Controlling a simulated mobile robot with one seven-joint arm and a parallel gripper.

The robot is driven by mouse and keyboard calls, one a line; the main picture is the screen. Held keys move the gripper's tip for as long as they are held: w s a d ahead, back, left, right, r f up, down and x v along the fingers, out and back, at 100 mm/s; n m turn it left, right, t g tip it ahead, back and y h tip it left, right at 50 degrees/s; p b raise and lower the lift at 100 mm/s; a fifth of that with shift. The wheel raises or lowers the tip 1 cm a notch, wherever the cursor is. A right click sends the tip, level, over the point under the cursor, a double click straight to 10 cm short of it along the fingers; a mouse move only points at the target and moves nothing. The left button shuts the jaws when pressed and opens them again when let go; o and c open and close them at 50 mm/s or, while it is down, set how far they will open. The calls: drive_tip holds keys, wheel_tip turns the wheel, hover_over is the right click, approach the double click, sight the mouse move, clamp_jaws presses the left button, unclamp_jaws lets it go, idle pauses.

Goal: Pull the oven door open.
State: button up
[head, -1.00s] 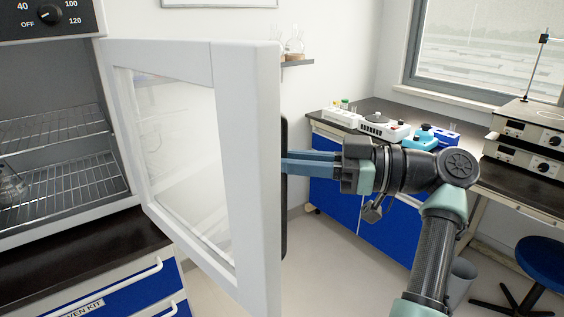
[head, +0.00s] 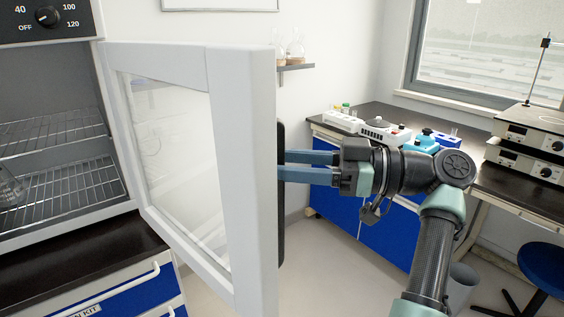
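The oven door (head: 240,180), a white frame around a glass pane (head: 180,150), stands wide open, swung out from the oven at the left. Its black upright handle (head: 281,225) is on the door's outer side, seen edge-on. My gripper (head: 283,166) is at the handle, its two blue fingers pointing left with a visible gap between them. The oven interior (head: 50,110) shows wire racks (head: 60,190).
A temperature dial (head: 47,15) is above the oven. Blue drawers (head: 120,300) are below it. Behind my arm is a dark-topped bench (head: 375,108) with devices; a blue stool (head: 545,268) stands at the right. Floor is clear right of the door.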

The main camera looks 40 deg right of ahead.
drive_tip(key=shift+s, duration=0.1)
drive_tip(key=v, duration=1.2)
drive_tip(key=shift+s+d+b, duration=0.3)
drive_tip(key=shift+b, duration=0.15)
